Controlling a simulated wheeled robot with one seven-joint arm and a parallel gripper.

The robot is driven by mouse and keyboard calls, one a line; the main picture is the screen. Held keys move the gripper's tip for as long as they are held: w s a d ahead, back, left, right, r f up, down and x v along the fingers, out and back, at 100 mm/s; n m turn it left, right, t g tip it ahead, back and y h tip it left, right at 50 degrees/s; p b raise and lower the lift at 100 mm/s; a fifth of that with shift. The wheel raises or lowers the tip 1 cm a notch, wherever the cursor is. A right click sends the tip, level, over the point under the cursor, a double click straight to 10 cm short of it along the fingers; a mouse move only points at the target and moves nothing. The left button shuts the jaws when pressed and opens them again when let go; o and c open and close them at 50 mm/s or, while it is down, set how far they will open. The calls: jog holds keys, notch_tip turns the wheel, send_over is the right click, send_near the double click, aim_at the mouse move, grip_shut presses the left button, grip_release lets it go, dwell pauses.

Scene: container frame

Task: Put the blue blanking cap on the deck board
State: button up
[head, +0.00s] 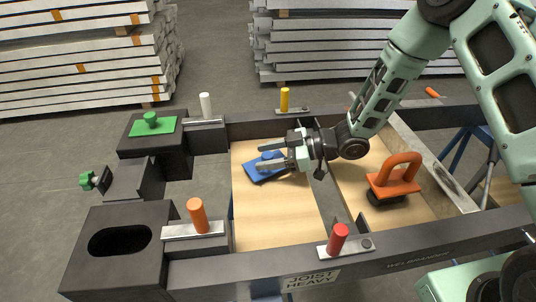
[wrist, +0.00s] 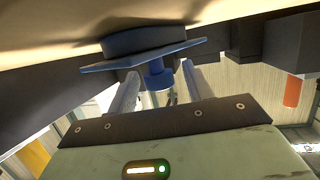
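The blue blanking cap (head: 256,174) lies on the pale wooden deck board (head: 275,215), on its far part. It has a flat blue plate, a blue knob and a dark plug. In the wrist view the cap (wrist: 155,75) shows its plug against the wood and its knob toward me. My gripper (head: 272,156) reaches in from the right, its fingers on either side of the knob. In the wrist view the fingers (wrist: 158,80) stand apart, with narrow gaps beside the knob, so the gripper looks open.
A green cap (head: 152,125) sits on a dark block at the left; a nearer block has an open oval hole (head: 120,239). An orange-handled tool (head: 394,180) stands right of the gripper. White, yellow, orange and red pegs (head: 338,238) rise from the frame (head: 430,247).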

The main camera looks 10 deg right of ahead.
jog(key=shift+d+r, duration=0.1)
jog(key=shift+r, duration=0.15)
jog(key=v, duration=1.2)
jog(key=w+a+r+m+t+h, duration=0.1)
jog(key=a+r+m+t+h, duration=0.3)
jog(key=h, duration=0.4)
jog(key=s+r+m+g+h, duration=0.1)
jog(key=s+r+g+h, duration=0.1)
jog(key=s, duration=0.7)
jog(key=s+r+m+g+h, duration=0.1)
jog(key=s+r+g+h, duration=0.1)
jog(key=s, duration=0.7)
jog(key=s+r+m+g+h, duration=0.1)
jog(key=s+r+m+g, duration=0.1)
jog(key=s, duration=0.6)
jog(key=shift+s+a+r+g+h, duration=0.25)
jog(key=shift+s+a+g+h, duration=0.1)
jog(key=shift+s+g+h, duration=0.05)
